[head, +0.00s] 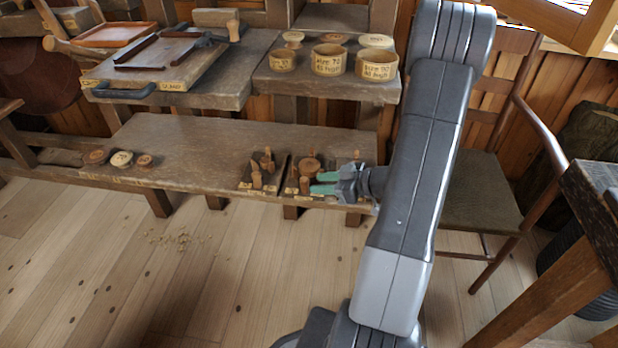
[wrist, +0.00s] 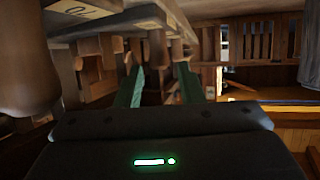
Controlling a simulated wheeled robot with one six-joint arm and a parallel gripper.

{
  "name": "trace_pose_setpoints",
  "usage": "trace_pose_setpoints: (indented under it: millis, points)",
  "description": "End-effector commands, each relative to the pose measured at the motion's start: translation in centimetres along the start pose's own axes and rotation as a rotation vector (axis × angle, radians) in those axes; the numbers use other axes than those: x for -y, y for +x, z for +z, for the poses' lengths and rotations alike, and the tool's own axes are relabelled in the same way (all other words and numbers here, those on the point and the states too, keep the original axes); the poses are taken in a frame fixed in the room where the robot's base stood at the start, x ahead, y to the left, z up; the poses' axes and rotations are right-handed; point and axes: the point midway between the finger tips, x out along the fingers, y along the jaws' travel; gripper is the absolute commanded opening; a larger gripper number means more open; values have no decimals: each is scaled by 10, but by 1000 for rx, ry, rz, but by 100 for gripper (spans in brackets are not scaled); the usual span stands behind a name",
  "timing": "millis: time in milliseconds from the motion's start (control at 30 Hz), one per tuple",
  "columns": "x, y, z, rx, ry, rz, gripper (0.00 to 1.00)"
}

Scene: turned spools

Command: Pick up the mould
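My gripper (head: 321,183), with green fingertips, is at the right end of the low bench (head: 190,140), level with a dark pegged board (head: 298,190). A round wooden piece (head: 310,164) sits among pegs on that board, just beyond the fingertips. I cannot tell for certain which piece is the mould. In the wrist view my gripper (wrist: 160,85) has its fingers apart, with wooden pieces showing beyond and between them. No held piece is visible.
A second pegged board (head: 262,172) stands just left. Several round discs (head: 122,159) lie at the bench's left. Labelled round boxes (head: 328,60) stand on the higher table (head: 290,84) behind. A chair (head: 475,190) stands at right.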

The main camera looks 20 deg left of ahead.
Motion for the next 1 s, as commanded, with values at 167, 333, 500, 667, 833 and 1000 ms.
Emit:
trace_pose_setpoints:
  millis: [167, 333, 500, 667, 833, 1000]
  points:
    - [0, 23, 1, 0, -1, -2, 35]
    - [0, 30, 0, 1, -1, -1, 35]
    - [0, 46, 0, 0, -2, -3, 35]
    - [-1, 67, -2, 0, -2, -3, 35]
    - [-2, 80, -4, 0, -1, -1, 35]
    - [-2, 81, -4, 0, 0, 0, 35]
